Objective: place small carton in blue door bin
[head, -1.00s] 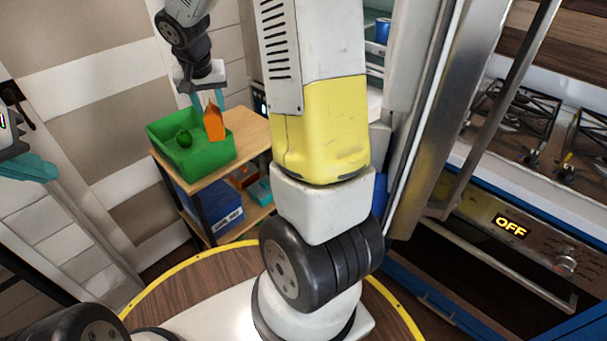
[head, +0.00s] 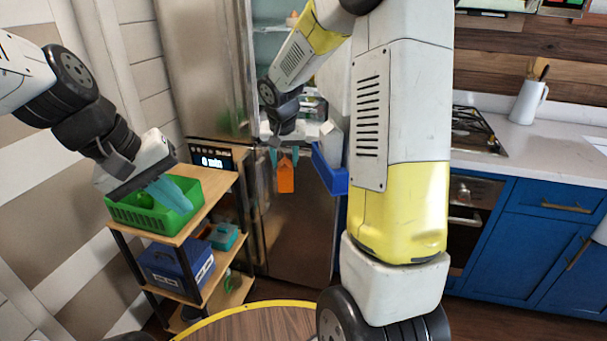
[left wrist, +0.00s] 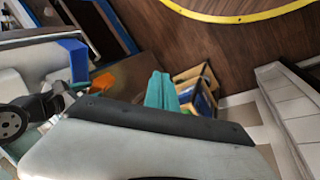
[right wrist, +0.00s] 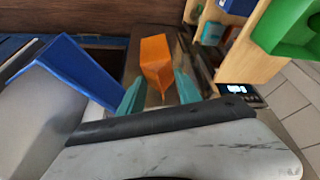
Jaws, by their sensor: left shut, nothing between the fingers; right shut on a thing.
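The small orange carton (head: 286,177) hangs from my right gripper (head: 284,155), its two teal fingers shut on its top. It also shows between the fingertips in the right wrist view (right wrist: 156,62). The blue door bin (head: 330,172) is just right of the carton, on the open fridge door; carton and bin look apart. The bin is at the left of the right wrist view (right wrist: 82,70). My left gripper (head: 170,194) is shut and empty, in front of the green crate in the head view; its closed fingers show in the left wrist view (left wrist: 160,92).
The green crate (head: 124,216) sits on a wooden shelf cart (head: 222,184) with a dark blue box (head: 172,265) below. The steel fridge (head: 205,70) stands behind. Blue cabinets (head: 535,225) and a stove (head: 475,132) are at the right.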

